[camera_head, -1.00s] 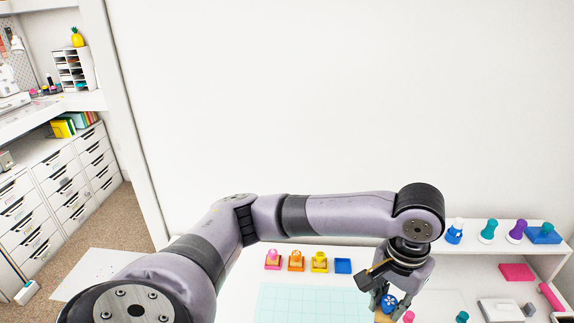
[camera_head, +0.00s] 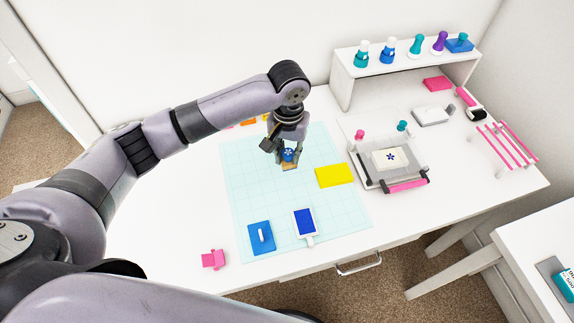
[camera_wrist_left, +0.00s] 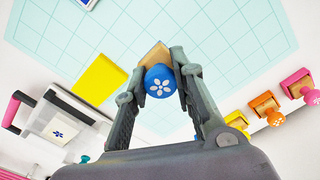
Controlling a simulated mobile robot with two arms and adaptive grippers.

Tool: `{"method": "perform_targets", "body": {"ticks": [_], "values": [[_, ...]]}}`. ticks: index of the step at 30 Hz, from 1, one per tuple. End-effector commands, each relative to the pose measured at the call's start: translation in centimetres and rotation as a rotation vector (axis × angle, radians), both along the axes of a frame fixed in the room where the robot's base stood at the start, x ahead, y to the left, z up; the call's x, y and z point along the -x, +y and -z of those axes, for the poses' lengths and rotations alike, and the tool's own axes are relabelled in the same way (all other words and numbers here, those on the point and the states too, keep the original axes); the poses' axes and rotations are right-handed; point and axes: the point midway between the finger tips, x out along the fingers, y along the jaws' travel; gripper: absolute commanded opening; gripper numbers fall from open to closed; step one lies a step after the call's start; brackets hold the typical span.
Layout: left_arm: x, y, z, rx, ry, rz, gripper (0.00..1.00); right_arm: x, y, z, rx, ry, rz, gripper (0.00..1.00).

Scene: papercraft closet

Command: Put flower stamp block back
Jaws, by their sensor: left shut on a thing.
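My left gripper (camera_head: 287,163) is shut on the flower stamp block, a wooden block with a round blue knob (camera_head: 288,154) bearing a white flower. It is held over the back part of the pale teal cutting mat. In the left wrist view the knob (camera_wrist_left: 160,81) sits between the fingertips of the gripper (camera_wrist_left: 160,75), and the wooden base shows behind it. Yellow (camera_wrist_left: 235,121), orange (camera_wrist_left: 264,105) and pink (camera_wrist_left: 299,85) stamps stand in a row at the right of that view. The row is mostly hidden by my arm in the head view. My right gripper is not in view.
On the mat (camera_head: 250,205) lie a yellow pad (camera_head: 334,176), a blue block with a white handle (camera_head: 261,237) and a blue ink pad (camera_head: 305,222). A press (camera_head: 390,172) holds a flower-printed card. A shelf (camera_head: 405,62) with bottles stands at the back right.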

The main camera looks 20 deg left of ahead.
Motion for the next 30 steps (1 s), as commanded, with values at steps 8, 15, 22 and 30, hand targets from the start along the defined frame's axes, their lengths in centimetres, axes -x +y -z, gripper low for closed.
{"method": "perform_targets", "body": {"ticks": [8,15,22,30], "values": [[0.1,0.0,3.0,-0.001,0.002,-0.001,0.00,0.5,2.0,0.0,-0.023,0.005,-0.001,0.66],[0.0,0.0,6.0,0.000,0.001,-0.001,0.00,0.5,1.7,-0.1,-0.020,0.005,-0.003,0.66],[0.0,0.0,6.1,0.001,-0.001,0.000,0.00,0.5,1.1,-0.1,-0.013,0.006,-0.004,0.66],[0.0,0.0,6.4,0.001,-0.001,0.000,0.30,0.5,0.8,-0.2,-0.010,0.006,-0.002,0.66]]}}
